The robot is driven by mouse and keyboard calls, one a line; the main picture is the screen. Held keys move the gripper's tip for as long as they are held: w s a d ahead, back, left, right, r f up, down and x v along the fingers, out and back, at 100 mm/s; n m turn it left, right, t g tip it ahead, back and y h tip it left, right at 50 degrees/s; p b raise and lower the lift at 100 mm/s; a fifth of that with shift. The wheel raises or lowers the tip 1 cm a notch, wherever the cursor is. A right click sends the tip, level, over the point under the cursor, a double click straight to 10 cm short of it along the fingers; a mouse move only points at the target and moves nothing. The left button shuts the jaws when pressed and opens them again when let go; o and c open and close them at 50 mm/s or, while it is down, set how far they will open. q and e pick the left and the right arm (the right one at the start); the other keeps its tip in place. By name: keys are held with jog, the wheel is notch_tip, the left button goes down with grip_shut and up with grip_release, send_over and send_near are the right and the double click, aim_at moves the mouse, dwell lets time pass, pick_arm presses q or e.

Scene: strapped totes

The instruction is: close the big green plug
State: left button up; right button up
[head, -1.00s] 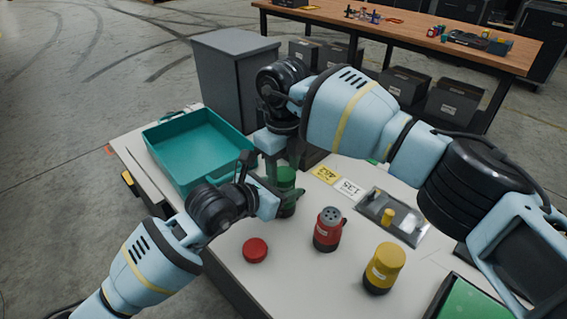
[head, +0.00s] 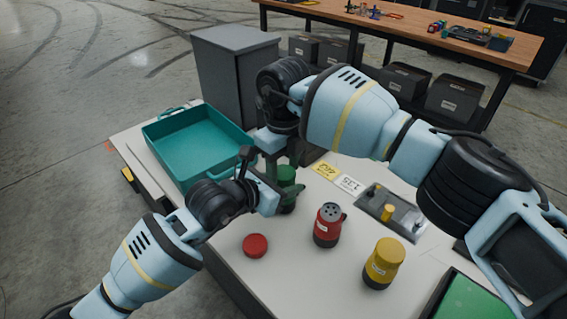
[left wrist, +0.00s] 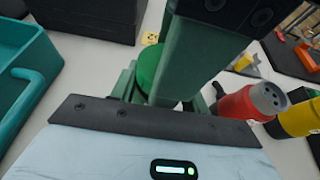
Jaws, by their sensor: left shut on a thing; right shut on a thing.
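The big green plug (head: 289,196) stands upright on the white table, partly hidden by my grippers. My left gripper (head: 279,197) is shut on its body from the left. My right gripper (head: 284,158) comes down from above and is shut at the plug's top, seemingly on its green cap (head: 286,173). The fingers hide the seam, so I cannot tell how the cap sits on the body. The left wrist view shows rounded green plug parts (left wrist: 148,68) just beyond my left gripper's dark edge, with a dark green block above them.
A red plug (head: 327,228) with holes in its top stands to the right, its red cap (head: 255,245) lying nearby. A yellow plug (head: 382,266) stands at front right. A grey bin (head: 228,75) stands behind.

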jog(key=shift+f, duration=0.4)
jog(key=o, duration=0.9)
jog(key=shift+o, duration=0.2)
jog(key=shift+s+a, duration=0.1)
jog(key=shift+a+r, duration=0.15)
jog(key=shift+r, duration=2.35)
jog(key=shift+d+f, duration=0.1)
jog(key=shift+d, duration=0.1)
jog(key=shift+c, duration=0.4)
